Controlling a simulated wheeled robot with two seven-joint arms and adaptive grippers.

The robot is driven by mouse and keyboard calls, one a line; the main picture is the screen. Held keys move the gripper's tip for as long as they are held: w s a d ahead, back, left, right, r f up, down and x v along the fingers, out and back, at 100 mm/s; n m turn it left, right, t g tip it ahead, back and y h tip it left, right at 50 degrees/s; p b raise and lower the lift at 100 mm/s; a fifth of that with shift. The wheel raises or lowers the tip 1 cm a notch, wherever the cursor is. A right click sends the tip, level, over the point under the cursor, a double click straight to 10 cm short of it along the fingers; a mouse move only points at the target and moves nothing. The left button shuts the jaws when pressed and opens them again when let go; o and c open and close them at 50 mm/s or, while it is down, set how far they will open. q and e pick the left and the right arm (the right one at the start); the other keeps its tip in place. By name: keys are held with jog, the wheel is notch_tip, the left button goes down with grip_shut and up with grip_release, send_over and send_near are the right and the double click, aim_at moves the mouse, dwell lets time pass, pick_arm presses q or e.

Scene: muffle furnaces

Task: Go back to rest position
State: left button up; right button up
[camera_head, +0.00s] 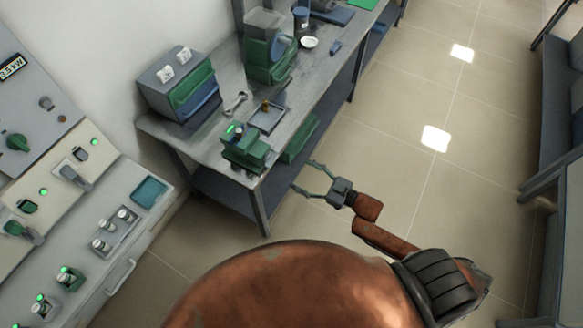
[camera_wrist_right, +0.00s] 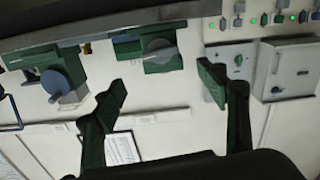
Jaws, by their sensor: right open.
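My right gripper (camera_head: 312,180) is open and empty in the head view, held over the floor just off the front edge of the workbench. Its two green fingers are spread apart and point toward the bench. In the right wrist view the open fingers (camera_wrist_right: 165,90) have nothing between them. My left gripper is not in view.
The grey workbench (camera_head: 220,85) carries a green-and-grey box device (camera_head: 180,85), a green machine (camera_head: 268,50), a small green device (camera_head: 246,150) and a tray (camera_head: 268,118). A control cabinet (camera_head: 70,200) stands at left.

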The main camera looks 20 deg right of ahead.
jog(key=shift+s+d, duration=0.35)
jog(key=shift+s, duration=0.1)
jog(key=s+d+f+m+g+h, duration=0.1)
jog(key=d+f+m+h, duration=0.3)
jog(key=f, duration=0.6)
jog(key=s+d+f+h, duration=0.1)
jog(key=d+f+h, duration=0.2)
jog(key=d+f, duration=0.5)
jog(key=s+d+f+m+g+h, duration=0.15)
jog(key=s+f, duration=0.25)
jog(key=f, duration=0.5)
jog(key=s+d+f+g+h, duration=0.1)
jog(key=s+d+f+g, duration=0.1)
jog(key=s+f, duration=0.45)
jog(key=s+f+m+g+h, duration=0.15)
jog(key=s+f+g, duration=0.25)
jog(key=s+f, duration=0.9)
jog(key=s+a+f+g, duration=0.2)
jog(key=s+a+f, duration=0.1)
jog(key=s, duration=0.7)
jog(key=s+a+f+g, duration=0.3)
jog(key=s+f, duration=0.2)
jog(key=s, duration=0.6)
jog(key=shift+a+f+m, duration=0.2)
jog(key=shift+f+m, duration=0.1)
jog(key=shift+f, duration=0.1)
